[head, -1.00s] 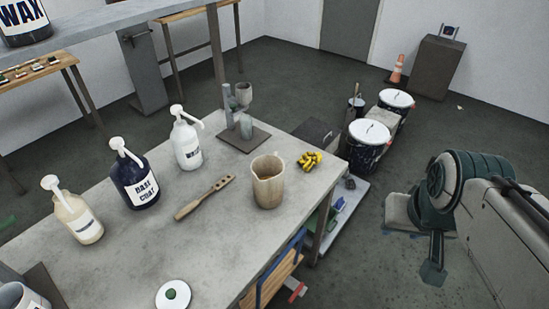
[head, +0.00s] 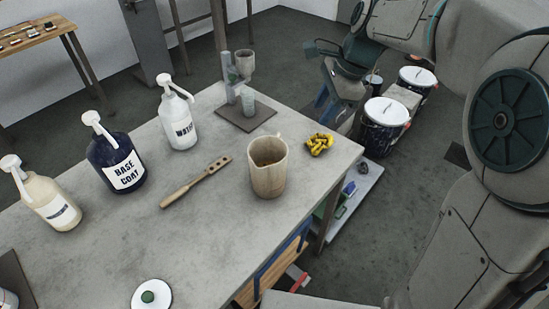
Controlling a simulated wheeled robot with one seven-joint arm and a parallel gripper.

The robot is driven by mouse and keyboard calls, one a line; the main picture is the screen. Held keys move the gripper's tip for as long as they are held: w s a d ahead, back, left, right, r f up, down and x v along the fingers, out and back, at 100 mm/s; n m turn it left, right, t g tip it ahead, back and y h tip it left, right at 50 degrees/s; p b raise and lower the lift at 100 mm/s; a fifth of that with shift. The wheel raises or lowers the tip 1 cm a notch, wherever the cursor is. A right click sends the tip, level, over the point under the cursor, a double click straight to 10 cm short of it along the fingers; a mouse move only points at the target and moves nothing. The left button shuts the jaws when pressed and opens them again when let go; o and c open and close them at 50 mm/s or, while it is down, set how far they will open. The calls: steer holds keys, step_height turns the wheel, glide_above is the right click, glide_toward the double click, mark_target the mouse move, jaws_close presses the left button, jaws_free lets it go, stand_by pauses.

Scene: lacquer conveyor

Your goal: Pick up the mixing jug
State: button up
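The mixing jug (head: 267,172), a beige stained beaker with a spout, stands upright near the table's right edge. Dark contents show inside it. My gripper (head: 316,73) is in the air beyond the table's far right edge, up and to the right of the jug and well apart from it. Its two dark fingers look spread with a gap between them, and nothing shows in it.
The grey table (head: 200,235) also holds a paddle (head: 195,182), yellow objects (head: 319,144) beside the jug, a cup stand (head: 243,118), a water bottle (head: 178,117), a base coat bottle (head: 117,160) and a cream bottle (head: 47,203). Lidded drums (head: 384,130) stand beyond.

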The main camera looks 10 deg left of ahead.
steer(key=w+a+f+m, duration=0.1)
steer(key=a+f, duration=0.2)
steer(key=f, duration=0.2)
steer(key=w+a+f+m, duration=0.1)
steer(key=a+f, duration=0.2)
steer(key=f, duration=0.2)
steer(key=w+a+f+m+g+y, duration=0.1)
steer(key=w+a+f, duration=0.1)
steer(key=a+f, duration=0.2)
step_height(320, 180, down, 2)
steer(key=shift+w+a+f+m+b, duration=0.1)
steer(key=shift+m+b, duration=0.3)
jaws_close()
